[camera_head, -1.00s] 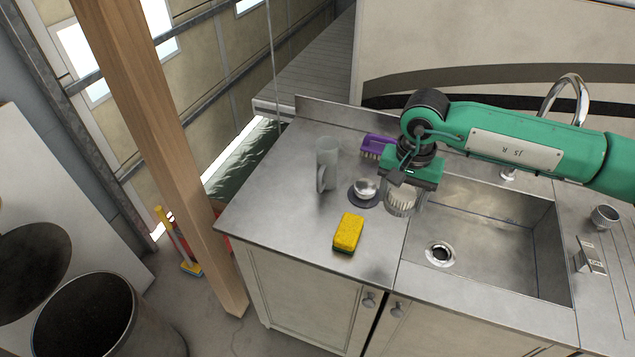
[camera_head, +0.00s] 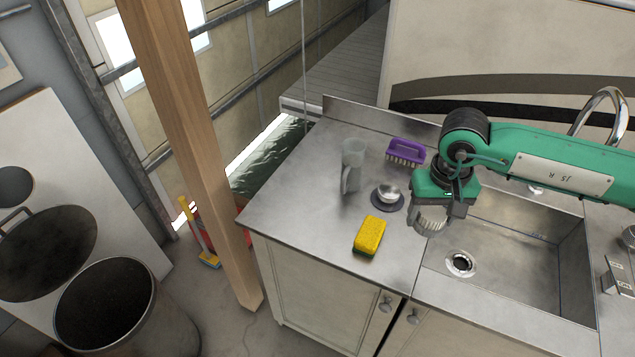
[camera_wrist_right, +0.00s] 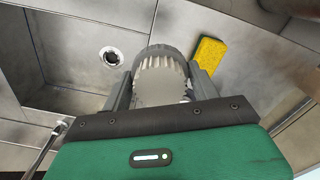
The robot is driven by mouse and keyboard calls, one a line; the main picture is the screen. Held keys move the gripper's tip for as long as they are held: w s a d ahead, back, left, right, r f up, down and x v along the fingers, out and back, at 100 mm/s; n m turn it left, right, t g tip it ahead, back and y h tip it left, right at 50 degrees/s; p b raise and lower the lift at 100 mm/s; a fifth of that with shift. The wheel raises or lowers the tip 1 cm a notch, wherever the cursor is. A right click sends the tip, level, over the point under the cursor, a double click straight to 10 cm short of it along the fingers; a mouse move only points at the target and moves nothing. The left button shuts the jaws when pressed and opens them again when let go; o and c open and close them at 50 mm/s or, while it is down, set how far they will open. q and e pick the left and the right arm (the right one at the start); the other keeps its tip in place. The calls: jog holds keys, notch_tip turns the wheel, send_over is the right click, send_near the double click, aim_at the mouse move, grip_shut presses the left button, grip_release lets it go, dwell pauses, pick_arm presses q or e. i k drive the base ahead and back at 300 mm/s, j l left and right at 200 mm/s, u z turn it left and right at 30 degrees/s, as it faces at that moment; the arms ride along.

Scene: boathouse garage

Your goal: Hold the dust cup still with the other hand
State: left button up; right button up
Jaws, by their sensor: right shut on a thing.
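My right gripper (camera_head: 432,212) is shut on a pale, ribbed, round part that looks like a pleated filter (camera_head: 430,220). It holds this part above the counter at the sink's left edge. In the right wrist view the ribbed part (camera_wrist_right: 160,77) sits between both fingers. A translucent grey cup with a handle (camera_head: 353,160), which looks like the dust cup, stands upright on the counter, left of my right gripper and apart from it. No hand touches the cup. My left gripper is not in view.
A small metal bowl on a dark round base (camera_head: 388,196), a yellow sponge (camera_head: 370,235) and a purple brush (camera_head: 405,152) are near the cup. The sink (camera_head: 510,245) lies to the right. The counter's left front part is clear. A wooden post (camera_head: 190,140) stands left of the counter.

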aim_at(353, 148)
jog(key=l+u, duration=0.1)
jog(key=u, duration=0.35)
jog(key=l+u, duration=0.15)
jog(key=u, duration=0.35)
jog(key=l+u, duration=0.1)
jog(key=u, duration=0.35)
jog(key=k+l+u, duration=0.1)
jog(key=l, duration=0.7)
